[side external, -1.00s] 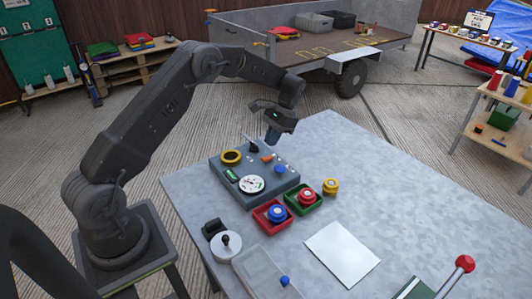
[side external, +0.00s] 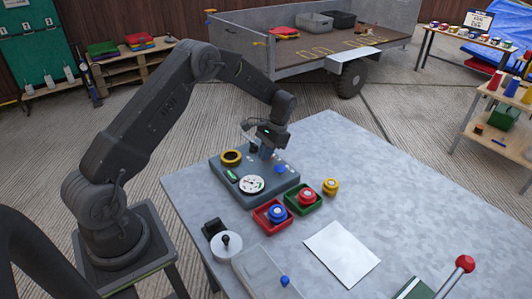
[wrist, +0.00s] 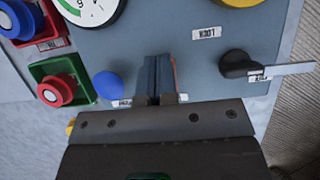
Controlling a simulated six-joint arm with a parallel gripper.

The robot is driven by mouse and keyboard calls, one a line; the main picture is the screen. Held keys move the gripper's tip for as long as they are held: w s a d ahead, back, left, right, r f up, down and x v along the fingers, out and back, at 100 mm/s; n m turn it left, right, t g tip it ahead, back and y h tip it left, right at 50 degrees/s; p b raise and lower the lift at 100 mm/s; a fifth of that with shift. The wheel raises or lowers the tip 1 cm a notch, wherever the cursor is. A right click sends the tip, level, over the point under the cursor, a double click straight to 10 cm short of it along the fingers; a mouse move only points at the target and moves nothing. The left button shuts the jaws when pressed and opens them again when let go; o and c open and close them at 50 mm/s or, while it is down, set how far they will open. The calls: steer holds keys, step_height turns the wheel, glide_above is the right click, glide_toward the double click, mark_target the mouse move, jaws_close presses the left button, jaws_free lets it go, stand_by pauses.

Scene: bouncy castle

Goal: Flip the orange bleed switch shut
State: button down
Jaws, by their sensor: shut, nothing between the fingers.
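The grey control panel (side external: 232,185) sits on the table; its face also fills much of the wrist view (wrist: 200,62). My gripper (side external: 267,152) is shut and empty, low over the panel's far side. In the wrist view its closed fingers (wrist: 157,66) point at the panel face. Only a thin orange sliver of the bleed switch (wrist: 174,72) shows along the right edge of the fingers. The rest of it is hidden, so I cannot tell its position or whether the fingers touch it. In the side view my gripper covers the switch.
A blue knob (wrist: 108,85) is left of my fingers and a black lever knob (wrist: 240,66) right of them. The panel also bears a white dial (side external: 251,184) and a yellow ring (side external: 231,157). Red (side external: 268,222) and green (side external: 303,207) trays stand in front.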

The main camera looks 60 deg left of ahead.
steer(key=shift+s+f+t, duration=0.35)
steer(key=shift+s+t, duration=0.05)
steer(key=shift+t, duration=0.1)
steer(key=shift+f, duration=0.15)
steer(key=shift+w+r, duration=0.25)
steer(key=shift+w, duration=0.7)
steer(key=shift+d, duration=0.1)
steer(key=v, duration=1.4)
steer(key=shift+s, duration=0.35)
steer(key=shift+r, duration=0.15)
